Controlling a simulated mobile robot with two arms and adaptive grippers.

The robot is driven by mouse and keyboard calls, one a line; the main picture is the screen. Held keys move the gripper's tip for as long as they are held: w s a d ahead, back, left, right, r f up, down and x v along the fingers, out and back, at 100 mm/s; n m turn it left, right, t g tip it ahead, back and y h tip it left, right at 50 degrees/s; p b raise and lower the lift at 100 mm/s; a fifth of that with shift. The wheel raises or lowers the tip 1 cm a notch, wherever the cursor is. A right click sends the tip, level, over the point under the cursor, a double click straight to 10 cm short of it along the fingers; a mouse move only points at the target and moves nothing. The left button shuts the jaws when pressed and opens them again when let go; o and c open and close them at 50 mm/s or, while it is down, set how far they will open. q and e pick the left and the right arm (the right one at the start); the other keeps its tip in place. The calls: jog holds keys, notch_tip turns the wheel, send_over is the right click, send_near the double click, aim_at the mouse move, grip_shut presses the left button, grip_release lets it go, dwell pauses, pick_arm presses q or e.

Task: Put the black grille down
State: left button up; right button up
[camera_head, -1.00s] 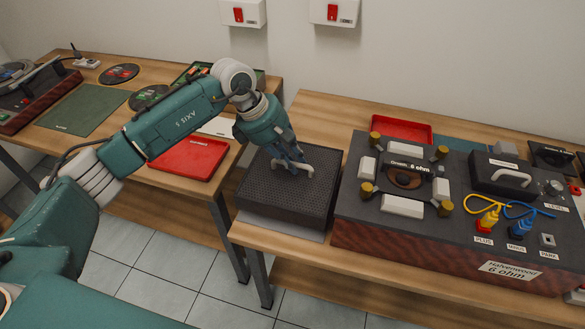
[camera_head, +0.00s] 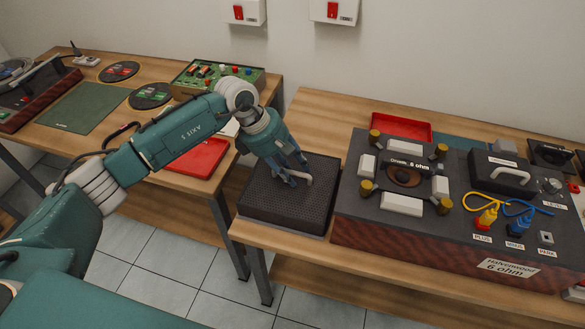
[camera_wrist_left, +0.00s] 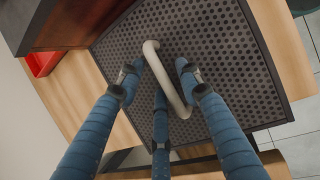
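The black grille (camera_head: 262,206) is a perforated dark panel with a pale bar handle (camera_head: 302,180) on top. It lies flat on the right-hand bench, left of the speaker unit. My left gripper (camera_head: 294,178) is above it with its blue fingers around the handle. In the left wrist view the gripper (camera_wrist_left: 158,75) has its fingers spread, with gaps to the handle (camera_wrist_left: 166,78) between them. The grille's perforated face (camera_wrist_left: 225,60) fills the middle of that view. My right gripper is not in view.
The speaker unit (camera_head: 385,232) with a woofer, terminals and cables stands close to the grille's right. A red tray (camera_head: 402,126) lies behind it. The left bench holds a red tray (camera_head: 197,157), a green mat (camera_head: 85,108) and a green box (camera_head: 220,77). A gap separates the benches.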

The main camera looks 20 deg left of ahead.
pick_arm(q)
jog(key=shift+r, duration=0.15)
jog(key=b+v, duration=0.2)
jog(key=v, duration=1)
